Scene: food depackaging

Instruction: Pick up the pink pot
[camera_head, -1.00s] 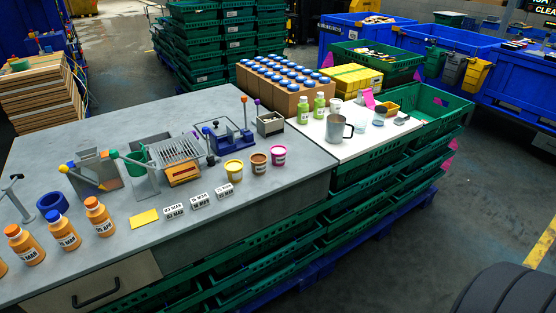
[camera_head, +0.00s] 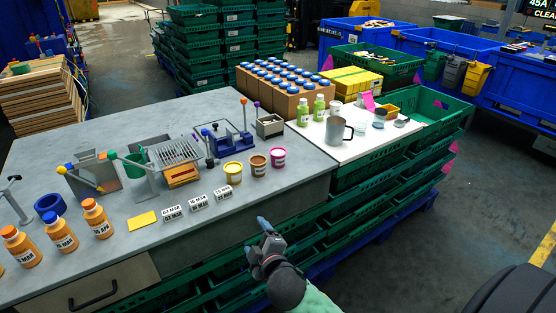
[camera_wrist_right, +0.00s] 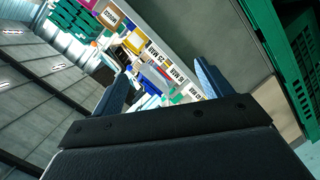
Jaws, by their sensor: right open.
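The pink pot (camera_head: 277,157) stands upright on the grey worktop near its right front edge, with a white label. It is the rightmost of three pots, beside a brown pot (camera_head: 258,163) and a yellow pot (camera_head: 233,172). My right gripper (camera_head: 261,238) is in front of the worktop's front edge, below and nearer than the pots, apart from them. In the right wrist view its two fingers (camera_wrist_right: 158,82) are spread with nothing held between them, and the pots show beyond them, small and tilted. My left gripper is not in view.
White label blocks (camera_head: 198,202) stand in a row in front of the pots. A blue device (camera_head: 232,143) is behind them. A white board (camera_head: 350,150) with a grey mug (camera_head: 336,130) and green bottles lies to the right. Green crates (camera_head: 350,205) are stacked below the worktop's edge.

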